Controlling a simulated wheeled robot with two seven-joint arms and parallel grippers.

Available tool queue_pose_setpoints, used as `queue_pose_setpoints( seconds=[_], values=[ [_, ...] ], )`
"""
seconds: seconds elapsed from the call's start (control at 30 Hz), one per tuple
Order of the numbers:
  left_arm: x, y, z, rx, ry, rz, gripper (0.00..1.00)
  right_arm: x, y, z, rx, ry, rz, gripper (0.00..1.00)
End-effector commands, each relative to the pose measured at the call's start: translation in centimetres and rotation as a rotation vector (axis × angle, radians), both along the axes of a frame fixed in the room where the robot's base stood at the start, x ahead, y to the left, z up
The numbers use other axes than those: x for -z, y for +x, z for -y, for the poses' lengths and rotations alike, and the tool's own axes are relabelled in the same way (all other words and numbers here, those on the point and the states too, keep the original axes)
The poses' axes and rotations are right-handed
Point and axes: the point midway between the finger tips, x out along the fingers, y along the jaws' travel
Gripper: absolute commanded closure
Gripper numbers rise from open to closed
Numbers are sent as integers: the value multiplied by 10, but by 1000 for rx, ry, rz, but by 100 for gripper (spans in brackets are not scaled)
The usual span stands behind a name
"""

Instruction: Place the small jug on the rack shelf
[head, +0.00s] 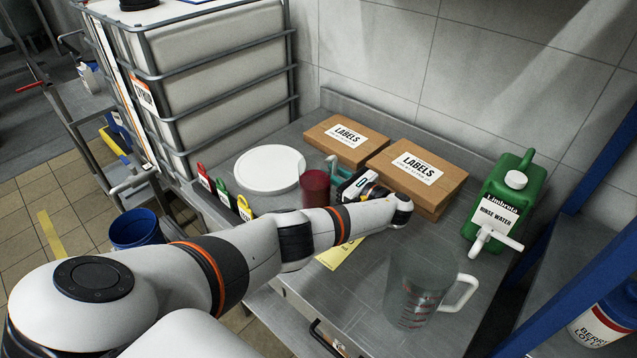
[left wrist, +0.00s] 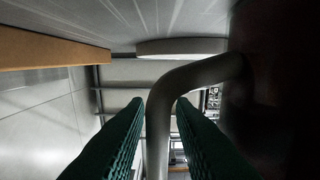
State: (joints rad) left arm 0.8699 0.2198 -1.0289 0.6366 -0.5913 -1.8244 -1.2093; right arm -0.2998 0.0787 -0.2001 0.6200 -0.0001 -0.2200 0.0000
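The small jug (head: 315,187) is a dark red, cup-like vessel with a grey handle (head: 332,164). It stands upright on the grey metal bench, beside a white round lid. My left gripper (head: 341,177) reaches it from the right. In the left wrist view the grey handle (left wrist: 158,110) runs between the two dark green fingers (left wrist: 161,108), which look closed close about it. The jug's dark body (left wrist: 250,100) fills the right side there. The rack shelf (head: 560,250) with blue posts is at the right edge. My right gripper is not in view.
A larger clear jug (head: 418,285) with a white handle stands at the bench front. Two label boxes (head: 346,138) (head: 418,172) lie behind my gripper. A green rinse water canister (head: 508,195) stands near the rack. A white bottle (head: 606,322) is on the rack's lower right.

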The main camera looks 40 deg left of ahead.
Motion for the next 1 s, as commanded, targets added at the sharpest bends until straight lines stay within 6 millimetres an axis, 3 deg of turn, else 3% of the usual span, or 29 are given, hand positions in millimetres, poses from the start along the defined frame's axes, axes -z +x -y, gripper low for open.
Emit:
queue_pose_setpoints(
  seconds=[0.1, 0.33, 0.47, 0.87, 1.0],
  values=[
    [0, 1, -13, -1, -1, -1, 77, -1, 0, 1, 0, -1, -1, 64],
    [1, 1, -14, 0, -1, 0, 79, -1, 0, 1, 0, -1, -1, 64],
    [1, 1, -14, 0, -1, 0, 100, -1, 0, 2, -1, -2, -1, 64],
    [0, 2, -14, 1, 0, 2, 100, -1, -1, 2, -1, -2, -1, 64],
    [-9, 2, -15, 1, 0, 3, 100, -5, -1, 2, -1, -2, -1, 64]
  ],
)
